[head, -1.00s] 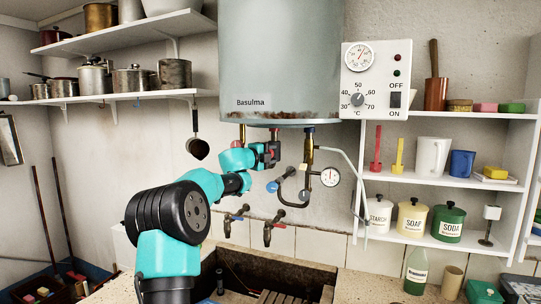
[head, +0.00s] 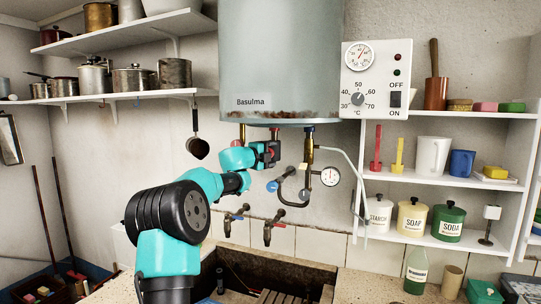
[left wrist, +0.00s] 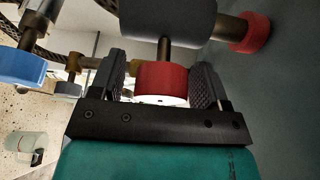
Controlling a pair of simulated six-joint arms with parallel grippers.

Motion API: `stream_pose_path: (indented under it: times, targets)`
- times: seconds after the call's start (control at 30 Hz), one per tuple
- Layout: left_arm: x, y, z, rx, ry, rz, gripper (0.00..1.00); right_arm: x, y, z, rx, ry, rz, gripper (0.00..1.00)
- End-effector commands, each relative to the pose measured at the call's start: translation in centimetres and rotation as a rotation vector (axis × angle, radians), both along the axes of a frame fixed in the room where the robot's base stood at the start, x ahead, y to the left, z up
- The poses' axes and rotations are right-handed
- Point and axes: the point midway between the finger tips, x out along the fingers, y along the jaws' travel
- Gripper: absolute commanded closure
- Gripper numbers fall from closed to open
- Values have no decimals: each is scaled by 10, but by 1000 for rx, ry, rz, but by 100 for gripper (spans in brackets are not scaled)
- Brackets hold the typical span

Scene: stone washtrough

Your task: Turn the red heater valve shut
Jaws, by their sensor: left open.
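In the left wrist view a round red valve knob (left wrist: 163,77) with a pale front face sits between the two dark ribbed fingers of my left gripper (left wrist: 163,86). The fingers stand apart on either side of it; I cannot tell whether they touch it. A second red knob (left wrist: 254,33) shows at upper right, outside the fingers. In the head view my left gripper (head: 272,153) is at the pipes under the grey boiler (head: 280,60), and its jaws largely hide the knob there. My right gripper is not in view.
A blue-handled valve (head: 272,186) and a round pressure gauge (head: 330,176) are close to the right and below. Two taps hang over the stone trough (head: 236,255). A shelf unit (head: 450,182) with jars stands to the right; a ladle (head: 197,147) hangs to the left.

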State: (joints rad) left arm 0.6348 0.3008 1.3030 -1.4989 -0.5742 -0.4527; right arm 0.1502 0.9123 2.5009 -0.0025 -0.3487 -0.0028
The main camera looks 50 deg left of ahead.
Motion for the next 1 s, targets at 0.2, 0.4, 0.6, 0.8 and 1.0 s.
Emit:
stream_pose_path:
  times: [0.2, 0.4, 0.6, 0.8, 1.0]
  targets:
    - [-5, 0, 0, -1, 0, 1, 30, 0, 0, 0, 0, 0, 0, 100]
    - [-26, -2, 1, 0, 0, 0, 30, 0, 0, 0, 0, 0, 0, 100]
    - [-60, -4, 1, 0, 0, 1, 30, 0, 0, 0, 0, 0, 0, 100]
    - [-99, -5, 2, 0, 0, 4, 30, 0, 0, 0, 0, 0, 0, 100]
    - [-137, -8, 2, 0, 0, 3, 30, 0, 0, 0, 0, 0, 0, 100]
